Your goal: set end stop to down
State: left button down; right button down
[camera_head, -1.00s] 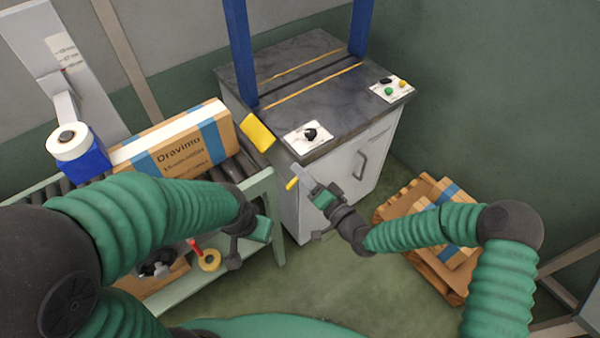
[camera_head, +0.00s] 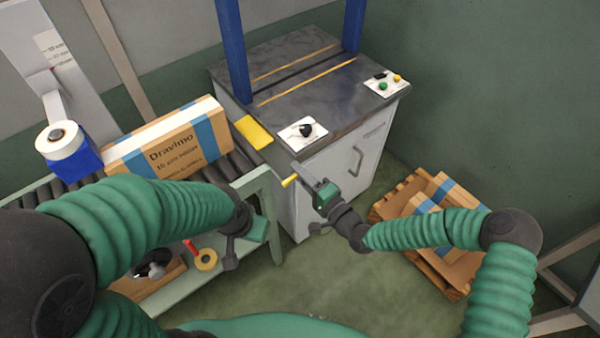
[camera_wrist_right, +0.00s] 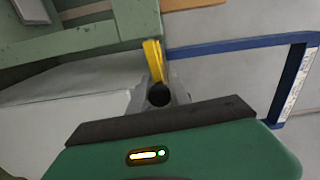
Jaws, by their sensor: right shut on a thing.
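The end stop looks to be the yellow plate (camera_head: 254,133) at the right end of the roller conveyor, against the machine cabinet; it looks nearly flat. In the right wrist view, the yellow lever (camera_wrist_right: 153,60) runs to a dark round end (camera_wrist_right: 159,95) between my grey fingers. My left gripper (camera_head: 240,245) hangs beside the conveyor frame, away from the plate; its jaws are too small to read.
A Dravimo carton (camera_head: 170,145) stands on the conveyor, left of the plate. The cabinet (camera_head: 345,155) has a black knob (camera_head: 305,130) and a button panel (camera_head: 385,84) on top. A pallet with cartons (camera_head: 445,268) lies at the right. A tape roll (camera_head: 205,260) sits under the conveyor.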

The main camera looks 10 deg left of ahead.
jog(key=shift+w, duration=0.1)
jog(key=c, duration=1.7)
grip_release()
jog(key=o, duration=0.4)
jog(key=shift+f, duration=0.15)
jog(key=shift+o, duration=0.2)
jog(key=shift+d, duration=0.15)
jog(key=p+v, duration=0.2)
jog(key=v, duration=1.4)
jog(key=shift+s, duration=0.3)
